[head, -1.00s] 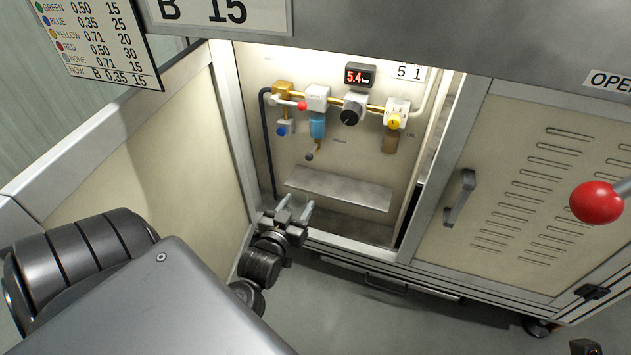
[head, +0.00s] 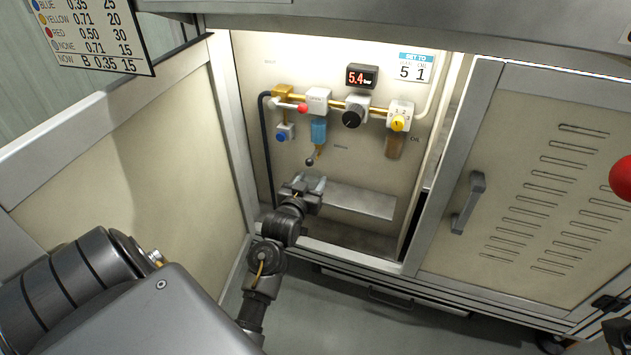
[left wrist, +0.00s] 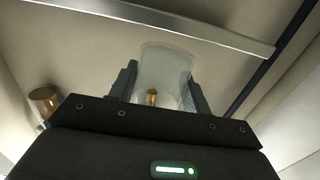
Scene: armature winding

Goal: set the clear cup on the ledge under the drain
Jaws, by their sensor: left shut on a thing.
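My left gripper (head: 310,187) is inside the open cabinet, at the left end of the grey ledge (head: 362,201). In the left wrist view its fingers (left wrist: 157,88) are shut on the clear cup (left wrist: 165,62). The cup is hard to make out in the head view. The drain (head: 311,160), with a small dark knob, hangs below the blue filter bowl (head: 319,131), just above the gripper. A brass piece shows through the cup. The ledge also crosses the top of the left wrist view (left wrist: 190,28). I cannot tell whether the cup touches it.
A regulator knob (head: 352,116), a yellow knob (head: 398,123) and a brown oil bowl (head: 395,147) sit to the right of the drain. A black hose (head: 268,150) runs down the left. The right part of the ledge is clear. A slatted door (head: 540,190) stands on the right.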

